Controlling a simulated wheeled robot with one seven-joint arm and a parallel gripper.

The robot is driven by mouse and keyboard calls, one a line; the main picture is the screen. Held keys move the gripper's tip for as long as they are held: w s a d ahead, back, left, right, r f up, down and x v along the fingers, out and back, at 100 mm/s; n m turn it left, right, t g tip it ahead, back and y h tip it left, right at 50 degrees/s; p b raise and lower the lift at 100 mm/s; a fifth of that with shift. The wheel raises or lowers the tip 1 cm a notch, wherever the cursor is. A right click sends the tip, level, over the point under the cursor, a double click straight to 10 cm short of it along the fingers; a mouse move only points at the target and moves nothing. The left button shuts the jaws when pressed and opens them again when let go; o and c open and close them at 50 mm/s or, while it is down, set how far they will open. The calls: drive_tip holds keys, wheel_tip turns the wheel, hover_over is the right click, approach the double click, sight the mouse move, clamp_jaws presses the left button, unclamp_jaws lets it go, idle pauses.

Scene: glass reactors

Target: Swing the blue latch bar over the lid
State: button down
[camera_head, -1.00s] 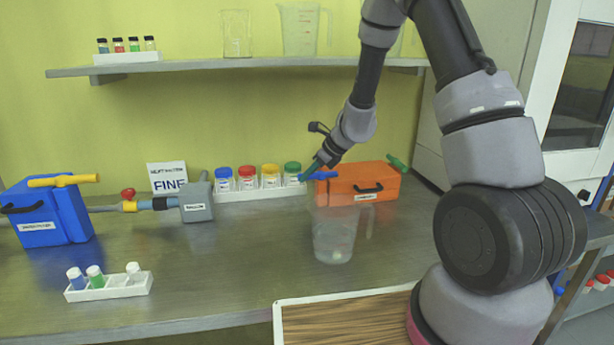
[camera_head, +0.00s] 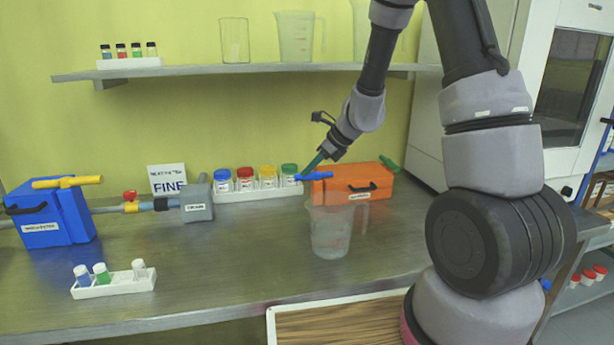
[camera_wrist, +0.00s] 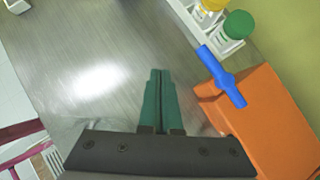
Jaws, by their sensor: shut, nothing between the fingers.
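The blue latch bar (camera_head: 313,176) is at the left end of the orange box (camera_head: 345,184). In the wrist view the bar (camera_wrist: 222,76) lies across the end edge of the box (camera_wrist: 262,120), one half sticking out past it. A black handle is on the box front, and a green bar (camera_head: 389,163) is at its right end. My gripper (camera_head: 308,168) is near the blue bar. In the wrist view its green fingers (camera_wrist: 161,75) are together and empty, to the left of the bar and apart from it in the picture.
A clear beaker (camera_head: 331,230) stands in front of the orange box. A white rack of capped jars (camera_head: 257,192) is just left of it. A blue box (camera_head: 50,217) and a small vial rack (camera_head: 113,284) are further left. The bench middle is open.

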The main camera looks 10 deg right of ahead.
drive_tip(key=shift+s+d+r, duration=0.1)
drive_tip(key=shift+s+r, duration=1.25)
drive_tip(key=shift+r, duration=0.3)
drive_tip(key=s+d+r+n, duration=0.1)
drive_tip(key=s+r+n, duration=0.45)
drive_tip(key=r, duration=0.25)
drive_tip(key=s+d+r+n, duration=0.2)
drive_tip(key=s+r+n, duration=0.3)
drive_tip(key=r+n, duration=0.15)
drive_tip(key=s+d+r+n+t+h, duration=0.1)
drive_tip(key=s+d+r+n+h, duration=0.1)
drive_tip(key=s, duration=0.4)
drive_tip(key=s+d+r+n+t+h, duration=0.1)
drive_tip(key=s+d+r+n+h, duration=0.1)
drive_tip(key=s+d+r+n, duration=0.3)
drive_tip(key=shift+s+d+n+t, duration=0.25)
drive_tip(key=shift+s+n+t, duration=0.2)
drive_tip(key=shift+n, duration=0.55)
drive_tip(key=shift+g, duration=0.25)
